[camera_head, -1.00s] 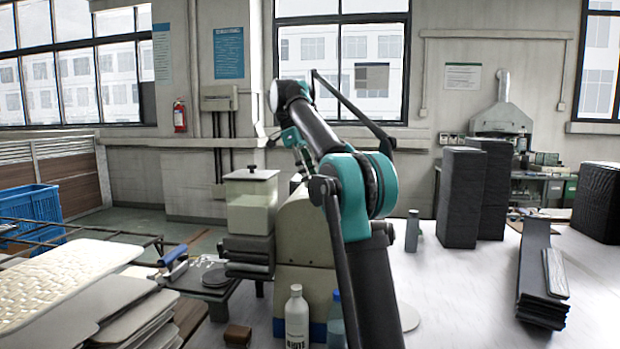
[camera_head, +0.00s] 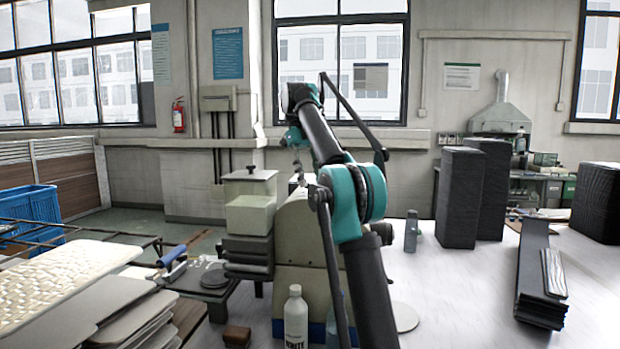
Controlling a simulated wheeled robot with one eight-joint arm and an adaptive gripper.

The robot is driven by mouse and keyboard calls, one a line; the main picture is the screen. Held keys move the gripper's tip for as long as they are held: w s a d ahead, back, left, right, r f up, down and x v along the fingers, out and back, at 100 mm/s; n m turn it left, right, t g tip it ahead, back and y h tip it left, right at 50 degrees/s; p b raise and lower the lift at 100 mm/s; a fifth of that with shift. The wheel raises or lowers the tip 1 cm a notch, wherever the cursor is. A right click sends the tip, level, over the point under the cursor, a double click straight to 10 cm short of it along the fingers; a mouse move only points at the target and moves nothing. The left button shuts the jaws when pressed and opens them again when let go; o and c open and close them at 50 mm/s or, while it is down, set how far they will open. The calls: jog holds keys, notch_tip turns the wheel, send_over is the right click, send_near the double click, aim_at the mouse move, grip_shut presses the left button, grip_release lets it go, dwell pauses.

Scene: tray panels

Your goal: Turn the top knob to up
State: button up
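The beige machine (camera_head: 306,235) stands on the table behind my arm, which covers much of its right side. No knob can be made out on it from this view, so its setting cannot be read. My gripper (camera_head: 298,172) hangs from the far end of my arm, at the top of the machine. It is small, dark and partly lost against the machine. I cannot tell whether its fingers are open or touch anything.
A lidded container (camera_head: 250,215) stands left of the machine. A white bottle (camera_head: 296,318) stands in front. Tall black blocks (camera_head: 462,198), a small grey-green bottle (camera_head: 411,231) and dark strips (camera_head: 540,275) are on the right. Stacked panels (camera_head: 70,290) lie at left.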

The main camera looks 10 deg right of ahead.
dwell(0.3)
jog(key=o, duration=1.2)
jog(key=shift+c, duration=0.2)
